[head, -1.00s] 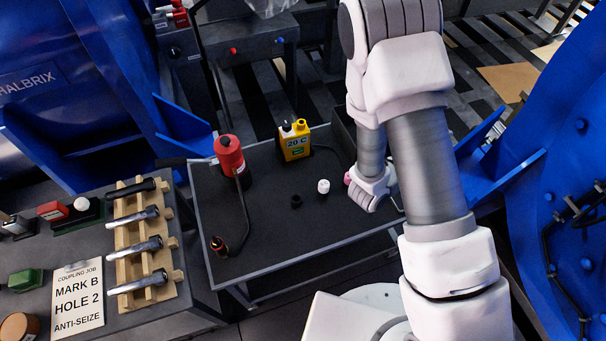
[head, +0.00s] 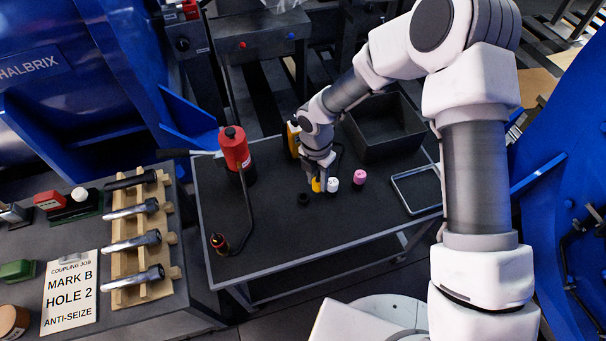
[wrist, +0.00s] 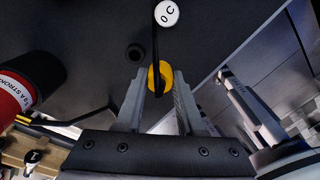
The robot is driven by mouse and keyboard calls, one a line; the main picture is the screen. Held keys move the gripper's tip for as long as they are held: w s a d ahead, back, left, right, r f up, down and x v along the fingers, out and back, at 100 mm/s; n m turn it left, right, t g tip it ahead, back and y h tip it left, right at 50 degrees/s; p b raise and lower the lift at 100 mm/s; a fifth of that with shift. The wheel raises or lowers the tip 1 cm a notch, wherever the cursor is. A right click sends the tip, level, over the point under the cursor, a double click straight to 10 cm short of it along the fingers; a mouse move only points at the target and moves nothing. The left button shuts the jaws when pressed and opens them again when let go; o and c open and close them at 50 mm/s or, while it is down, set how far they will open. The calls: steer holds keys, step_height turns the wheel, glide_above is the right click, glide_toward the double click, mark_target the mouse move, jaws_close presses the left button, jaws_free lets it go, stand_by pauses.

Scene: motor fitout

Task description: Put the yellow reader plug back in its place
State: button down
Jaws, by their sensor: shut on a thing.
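My gripper (head: 318,179) is low over the dark table, its fingers shut on the yellow plug (head: 316,186). In the wrist view the yellow plug (wrist: 166,72) shows between the fingertips (wrist: 161,88), with a dark cable crossing it. I cannot tell whether its lower end touches the table. A white plug (head: 332,184) stands just right of it, and a pink plug (head: 360,177) stands further right. A small dark round piece (head: 303,199) sits to the left; it also shows in the wrist view (wrist: 135,52). The yellow reader (head: 292,140) is mostly hidden behind my wrist.
A red cylinder (head: 235,150) with a black hose stands at the table's left. A dark open bin (head: 385,137) is at the back right, with a grey frame (head: 416,187) in front. The table's front is clear.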

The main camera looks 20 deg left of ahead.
mark_target(303, 189)
steer(key=shift+m+y, duration=0.4)
steer(key=a, duration=0.4)
steer(key=shift+w+a+r, duration=0.1)
steer(key=shift+r, duration=0.3)
steer(key=shift+r, duration=0.1)
steer(key=shift+f+b, duration=2.1)
steer(key=shift+f, duration=0.8)
steer(key=shift+f+b, duration=1.05)
steer(key=shift+f, duration=0.55)
steer(key=shift+c, duration=2.2)
jaws_free()
steer(key=shift+r, duration=0.1)
